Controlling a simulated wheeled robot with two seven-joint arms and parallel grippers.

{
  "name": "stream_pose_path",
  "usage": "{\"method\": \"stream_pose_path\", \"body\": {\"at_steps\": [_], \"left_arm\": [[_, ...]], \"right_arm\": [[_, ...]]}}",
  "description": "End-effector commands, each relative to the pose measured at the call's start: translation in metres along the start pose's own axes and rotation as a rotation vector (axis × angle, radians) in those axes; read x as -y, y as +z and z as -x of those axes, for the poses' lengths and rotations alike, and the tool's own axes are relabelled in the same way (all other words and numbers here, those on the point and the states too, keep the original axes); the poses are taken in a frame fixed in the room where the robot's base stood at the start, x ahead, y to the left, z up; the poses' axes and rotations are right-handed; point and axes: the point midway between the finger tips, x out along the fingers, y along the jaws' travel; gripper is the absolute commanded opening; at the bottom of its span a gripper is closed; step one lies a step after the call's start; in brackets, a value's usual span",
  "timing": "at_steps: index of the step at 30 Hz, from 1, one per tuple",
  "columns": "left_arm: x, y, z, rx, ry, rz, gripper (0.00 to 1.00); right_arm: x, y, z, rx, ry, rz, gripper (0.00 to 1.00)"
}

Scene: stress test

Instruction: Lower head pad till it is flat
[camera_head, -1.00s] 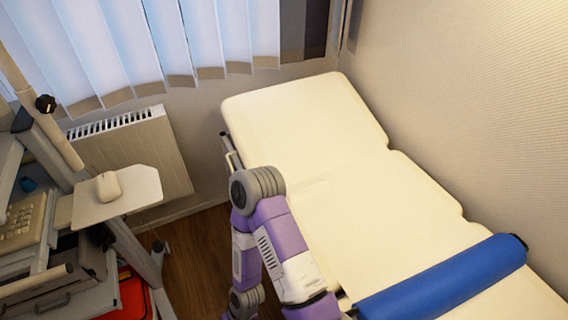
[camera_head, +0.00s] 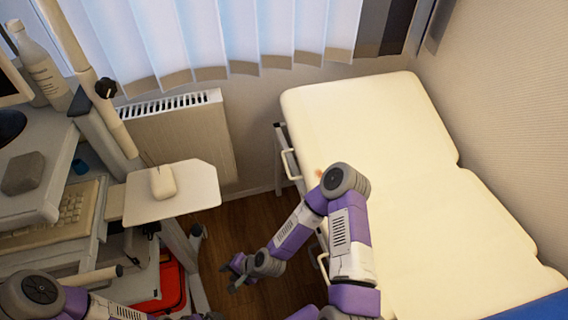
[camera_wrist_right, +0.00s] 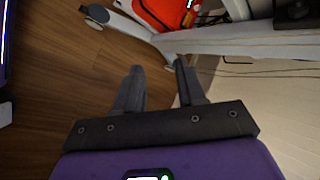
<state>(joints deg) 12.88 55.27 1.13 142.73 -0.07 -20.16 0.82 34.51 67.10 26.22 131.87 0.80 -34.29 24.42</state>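The cream head pad (camera_head: 365,115) is the far section of the treatment table, by the window. Its tilt is hard to judge from above. It meets the cream middle section (camera_head: 445,225) at a seam. A white side handle (camera_head: 291,164) shows beneath its left edge, and a second handle (camera_head: 322,266) is lower down, partly behind my arm. My right gripper (camera_head: 238,271) is left of the table, low over the floor, apart from the handles. In the wrist view the right gripper (camera_wrist_right: 158,70) has its fingers apart with nothing between them. My left arm shows at bottom left; its gripper is not visible.
A radiator (camera_head: 185,140) is behind. Wood floor (camera_head: 245,225) lies between cart and table. A blue bolster (camera_head: 535,308) is at bottom right.

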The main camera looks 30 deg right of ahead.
Motion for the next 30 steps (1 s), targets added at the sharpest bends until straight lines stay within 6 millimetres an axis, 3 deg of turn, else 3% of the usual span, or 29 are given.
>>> {"method": "stream_pose_path", "body": {"at_steps": [3, 5, 7, 9, 12, 15, 18, 21, 30], "left_arm": [[0.001, 0.0, -0.003, 0.0, 0.0, 0.0, 1.0], [0.002, 0.0, -0.004, 0.0, 0.0, 0.0, 1.0], [0.002, 0.0, -0.005, 0.0, 0.0, 0.0, 1.0], [0.002, -0.001, -0.006, 0.0, 0.0, 0.0, 1.0], [0.003, -0.001, -0.007, -0.001, 0.0, 0.0, 1.0], [0.003, -0.001, -0.008, -0.001, 0.0, 0.0, 1.0], [0.003, -0.001, -0.008, -0.001, 0.0, 0.0, 1.0], [0.004, -0.001, -0.01, -0.001, 0.0, 0.0, 1.0], [0.009, -0.001, -0.023, -0.001, 0.0, 0.0, 1.0]], "right_arm": [[0.061, -0.06, -0.004, -0.12, -0.253, -0.428, 0.39], [0.087, -0.102, 0.007, -0.18, -0.389, -0.648, 0.39], [0.107, -0.157, 0.029, -0.245, -0.55, -0.898, 0.39], [0.114, -0.211, 0.058, -0.304, -0.704, -1.124, 0.39], [0.106, -0.277, 0.102, -0.372, -0.902, -1.387, 0.39], [0.091, -0.321, 0.138, -0.416, -1.048, -1.564, 0.39], [0.081, -0.343, 0.158, -0.437, -1.13, -1.654, 0.39], [0.077, -0.355, 0.163, -0.446, -1.16, -1.687, 0.39], [0.086, -0.388, 0.143, -0.445, -1.16, -1.684, 0.39]]}}
